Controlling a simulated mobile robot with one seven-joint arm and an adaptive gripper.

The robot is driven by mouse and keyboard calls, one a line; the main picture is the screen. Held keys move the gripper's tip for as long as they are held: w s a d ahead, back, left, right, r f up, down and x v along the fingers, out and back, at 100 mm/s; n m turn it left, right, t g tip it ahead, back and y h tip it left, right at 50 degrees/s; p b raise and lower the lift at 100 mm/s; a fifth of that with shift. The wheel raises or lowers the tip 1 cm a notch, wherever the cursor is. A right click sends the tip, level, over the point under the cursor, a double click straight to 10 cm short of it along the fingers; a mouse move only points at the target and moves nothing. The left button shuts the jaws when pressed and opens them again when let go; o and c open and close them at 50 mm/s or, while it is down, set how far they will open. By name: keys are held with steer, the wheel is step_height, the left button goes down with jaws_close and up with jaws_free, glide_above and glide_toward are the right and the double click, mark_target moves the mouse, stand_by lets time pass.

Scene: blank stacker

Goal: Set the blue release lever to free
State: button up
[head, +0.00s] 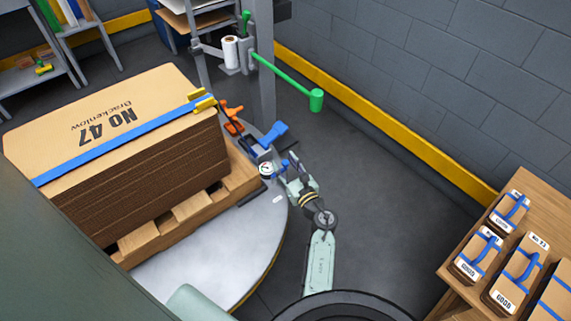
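A blue lever with a broad flat handle (273,133) stands on the mechanism at the right edge of the round grey platform, behind a small round gauge (266,170). My gripper (286,164) is just in front and to the right of it, beside the gauge. A small blue part shows close to my fingertips, and I cannot tell what it belongs to. The broad handle is clear of my fingers. The fingers are small in the picture, and whether they are apart or closed on something is not clear. Any markings by the lever are too small to read.
An orange lever (232,117) sits left of the blue one. A green-handled arm (290,77) reaches out from the grey post. A strapped cardboard stack (150,150) fills the left. A wooden table (455,273) with strapped packs is at right. Dark floor is free between.

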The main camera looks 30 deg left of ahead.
jaws_close()
stand_by(0.3)
steer(key=shift+s+d, duration=0.1)
steer(key=m+t+h, duration=0.2)
steer(key=d+m+t+h+b, duration=0.1)
steer(key=t, duration=0.1)
steer(key=shift+s+f, duration=0.1)
steer(key=shift+s, duration=0.3)
steer(key=m+t+h, duration=0.2)
steer(key=h, duration=0.1)
steer(key=s+d+m+t+h+b, duration=0.1)
steer(key=m+h, duration=0.2)
steer(key=h, duration=0.1)
steer(key=s+m+t+h, duration=0.1)
steer(key=h, duration=0.1)
steer(key=m+h, duration=0.2)
steer(key=shift+s+d+r+t, duration=0.2)
steer(key=shift+s+d+t, duration=0.1)
steer(key=shift+t, duration=0.1)
steer(key=shift+s+d+m+h, duration=0.1)
steer(key=shift+s+m+h, duration=0.15)
steer(key=shift+m+h, duration=0.7)
steer(key=shift+s+d+m+h, duration=0.15)
steer(key=shift+m+h, duration=0.3)
steer(key=shift+h, duration=0.9)
steer(key=shift+s+a+f, duration=0.1)
